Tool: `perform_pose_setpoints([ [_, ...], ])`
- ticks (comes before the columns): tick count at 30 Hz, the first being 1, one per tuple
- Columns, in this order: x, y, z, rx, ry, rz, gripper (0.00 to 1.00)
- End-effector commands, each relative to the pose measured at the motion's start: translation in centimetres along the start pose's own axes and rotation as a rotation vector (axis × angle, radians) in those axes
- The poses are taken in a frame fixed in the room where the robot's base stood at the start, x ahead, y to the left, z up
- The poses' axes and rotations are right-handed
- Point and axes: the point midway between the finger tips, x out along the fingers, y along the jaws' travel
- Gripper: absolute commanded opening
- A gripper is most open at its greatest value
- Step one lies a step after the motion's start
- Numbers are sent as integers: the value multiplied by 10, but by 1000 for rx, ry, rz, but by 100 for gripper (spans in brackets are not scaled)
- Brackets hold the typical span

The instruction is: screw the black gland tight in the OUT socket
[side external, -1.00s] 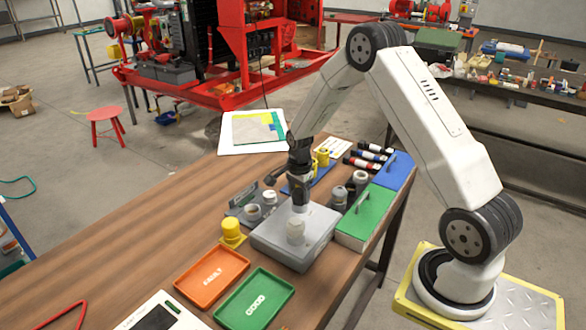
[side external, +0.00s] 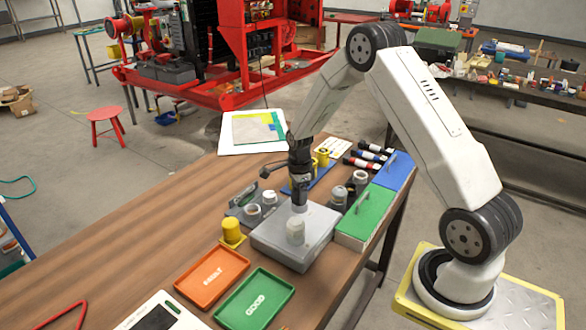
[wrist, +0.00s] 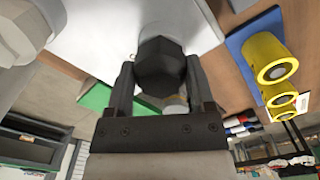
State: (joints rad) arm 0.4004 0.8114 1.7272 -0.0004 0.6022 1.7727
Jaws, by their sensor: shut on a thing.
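My gripper (side external: 300,207) points down at the far part of the pale grey box (side external: 278,240) on the bench. In the wrist view my gripper (wrist: 160,80) has its fingers closed on both sides of the black gland (wrist: 160,62), whose dark hexagonal head faces the camera. The gland is upright at the box; the fingers and head hide its thread and the socket, so I cannot tell how deep it sits. No OUT label is readable. A pale fitting (side external: 295,231) stands on the box's near side and shows large in the wrist view (wrist: 25,28).
Left of the box are a grey holder with pale rings (side external: 253,210) and a yellow cylinder (side external: 232,229). The orange tray (side external: 211,277) and green tray (side external: 254,298) lie in front. A green case (side external: 366,216) stands close right. Yellow cylinders (wrist: 270,58) stand on a blue plate.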

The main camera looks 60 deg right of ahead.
Motion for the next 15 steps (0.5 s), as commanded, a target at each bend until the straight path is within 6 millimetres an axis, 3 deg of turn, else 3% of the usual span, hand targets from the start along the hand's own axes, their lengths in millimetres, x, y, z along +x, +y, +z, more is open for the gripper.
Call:
perform_pose_setpoints([
  [15, 0, 0, 0, 303, 0, 0, 12],
])
